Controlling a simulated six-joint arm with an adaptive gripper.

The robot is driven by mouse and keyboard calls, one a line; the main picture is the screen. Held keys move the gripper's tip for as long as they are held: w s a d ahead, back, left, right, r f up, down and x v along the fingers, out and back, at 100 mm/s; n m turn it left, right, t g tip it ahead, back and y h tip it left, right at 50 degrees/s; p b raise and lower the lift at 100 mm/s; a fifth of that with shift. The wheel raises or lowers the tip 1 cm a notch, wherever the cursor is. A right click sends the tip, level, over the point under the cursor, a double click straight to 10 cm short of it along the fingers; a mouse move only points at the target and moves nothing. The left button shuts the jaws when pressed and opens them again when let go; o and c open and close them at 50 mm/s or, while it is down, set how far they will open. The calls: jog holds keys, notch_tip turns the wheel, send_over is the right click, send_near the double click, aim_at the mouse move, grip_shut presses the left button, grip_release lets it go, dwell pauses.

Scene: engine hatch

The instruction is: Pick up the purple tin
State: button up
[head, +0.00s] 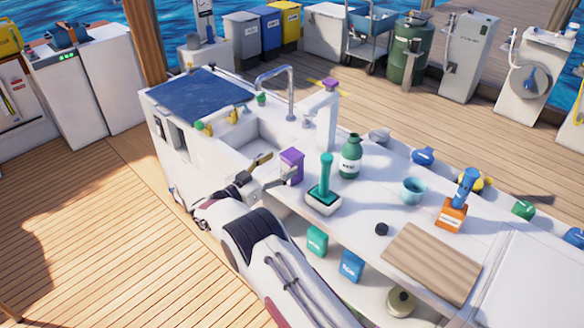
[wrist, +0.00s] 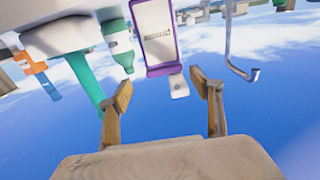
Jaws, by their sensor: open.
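The purple tin (head: 291,166) stands upright near the left edge of the white counter, beside the sink. In the wrist view, which is upside down, the tin (wrist: 166,70) shows a pale label with a purple border. My gripper (head: 276,171) is open just left of the tin in the head view. In the wrist view the two fingers of my gripper (wrist: 163,88) are spread wide with nothing between them. The tin lines up with the gap, apparently just beyond the fingertips. A finger partly covers the tin's lower part in the head view.
A teal-handled brush (head: 326,180) stands in a white holder right of the tin. A green bottle (head: 350,158) and a white post with a purple top (head: 327,115) stand behind. The sink (head: 258,137) and curved faucet (head: 290,90) are to the left.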

aim_at(285, 160)
jog(key=shift+w+d, duration=0.1)
jog(key=shift+w, duration=0.05)
jog(key=shift+w+a+x, duration=0.1)
jog(key=shift+x, duration=0.6)
jog(key=shift+w+a+x, duration=0.1)
jog(key=shift+w+x, duration=0.05)
jog(key=shift+x, duration=1.55)
jog(key=shift+f, duration=0.1)
grip_shut()
jog(key=shift+r, duration=5.05)
